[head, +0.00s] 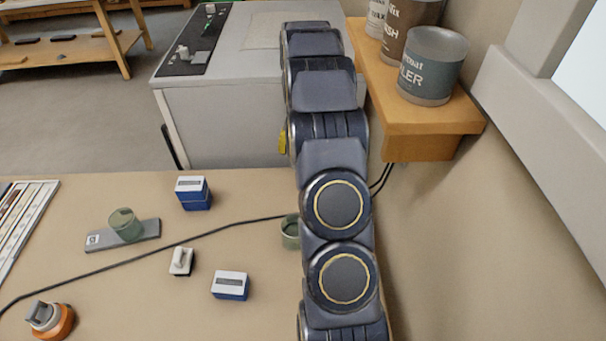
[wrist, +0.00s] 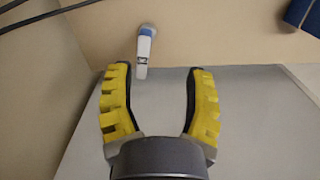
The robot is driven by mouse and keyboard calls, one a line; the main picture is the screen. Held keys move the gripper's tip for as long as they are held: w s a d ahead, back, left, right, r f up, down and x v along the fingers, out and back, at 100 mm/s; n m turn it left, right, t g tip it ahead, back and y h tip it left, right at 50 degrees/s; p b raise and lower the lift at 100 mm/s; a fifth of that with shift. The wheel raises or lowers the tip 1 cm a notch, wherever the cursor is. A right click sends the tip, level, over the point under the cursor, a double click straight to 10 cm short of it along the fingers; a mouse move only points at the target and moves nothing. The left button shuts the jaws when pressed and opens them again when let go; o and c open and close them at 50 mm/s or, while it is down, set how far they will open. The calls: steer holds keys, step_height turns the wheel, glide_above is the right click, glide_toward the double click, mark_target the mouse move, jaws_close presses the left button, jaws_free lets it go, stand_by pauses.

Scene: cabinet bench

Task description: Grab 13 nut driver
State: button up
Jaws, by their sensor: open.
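My gripper (wrist: 160,70) is open in the wrist view, with its two yellow fingers spread and nothing between them. A slim white item with a blue end and a dark label (wrist: 145,48) lies beyond the fingertips, a little left of the middle. It does not touch the fingers. In the head view only a bit of a yellow finger (head: 283,141) shows beside my arm, and the rest is hidden. No nut driver can be made out in the head view.
A grey cabinet (head: 235,125) stands behind. A wooden shelf (head: 425,118) with cans (head: 432,66) is at right.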

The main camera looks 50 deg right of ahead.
steer(key=d+f, duration=0.2)
steer(key=shift+s+d+f+m, duration=0.15)
steer(key=shift+s+d+m, duration=0.05)
steer(key=shift+d+m, duration=0.2)
steer(key=shift+d+f, duration=0.15)
steer(key=shift+f, duration=0.15)
step_height(320, 180, down, 7)
steer(key=shift+f, duration=0.15)
jaws_close()
